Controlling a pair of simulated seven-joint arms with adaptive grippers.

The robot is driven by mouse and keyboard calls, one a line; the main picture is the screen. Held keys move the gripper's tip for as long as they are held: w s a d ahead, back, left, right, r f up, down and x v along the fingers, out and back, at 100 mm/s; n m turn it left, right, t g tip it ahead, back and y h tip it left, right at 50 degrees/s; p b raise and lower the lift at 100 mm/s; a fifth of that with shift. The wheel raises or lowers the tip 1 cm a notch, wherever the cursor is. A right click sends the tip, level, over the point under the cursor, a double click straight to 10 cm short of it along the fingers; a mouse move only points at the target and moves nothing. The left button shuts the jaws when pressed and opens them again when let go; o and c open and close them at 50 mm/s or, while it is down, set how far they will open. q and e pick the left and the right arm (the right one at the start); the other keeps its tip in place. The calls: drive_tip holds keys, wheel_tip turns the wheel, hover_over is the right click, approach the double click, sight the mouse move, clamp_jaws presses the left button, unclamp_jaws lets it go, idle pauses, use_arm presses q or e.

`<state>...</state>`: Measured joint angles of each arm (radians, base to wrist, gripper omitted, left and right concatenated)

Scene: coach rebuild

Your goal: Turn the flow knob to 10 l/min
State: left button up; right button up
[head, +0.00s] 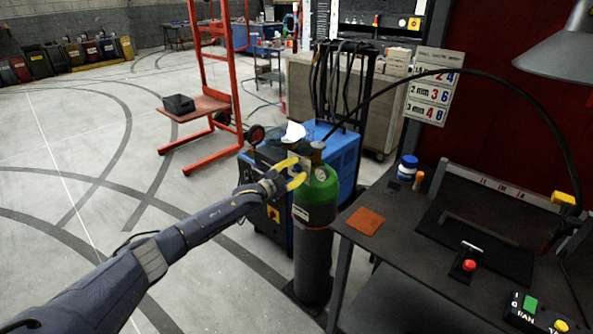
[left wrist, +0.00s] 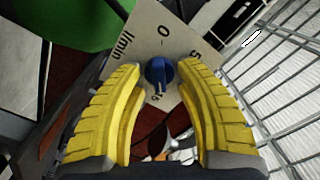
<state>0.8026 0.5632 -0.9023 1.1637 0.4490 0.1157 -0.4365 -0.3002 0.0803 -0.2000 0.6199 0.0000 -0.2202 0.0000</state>
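The flow knob (left wrist: 158,75) is blue and sits on a cream dial plate (left wrist: 165,38) in the left wrist view. The plate shows "l/min", a 0 and a 5, tilted in the picture; the marks by the knob's lower edge are too small to read surely. My left gripper (left wrist: 159,68) is open, with its yellow fingers on either side of the knob and a visible gap to each. In the head view my left gripper (head: 302,169) is at the top of the gas cylinder (head: 314,215), which has a green shoulder and grey body. It hides the knob there. My right gripper is not in view.
A dark workbench (head: 400,251) stands right of the cylinder, with a blue-white jar (head: 407,168) and a leather patch (head: 365,221). A blue machine (head: 345,160) is behind the cylinder. A black hose arches over the bench.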

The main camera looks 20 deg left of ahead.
use_arm(q)
clamp_jaws()
idle(0.4)
drive_tip(key=n, duration=0.4)
drive_tip(key=shift+a+r+n, duration=0.15)
drive_tip(key=shift+n, duration=0.25)
drive_tip(key=n, duration=0.4)
drive_tip(key=shift+w+a+n, duration=0.1)
drive_tip(key=shift+n, duration=0.2)
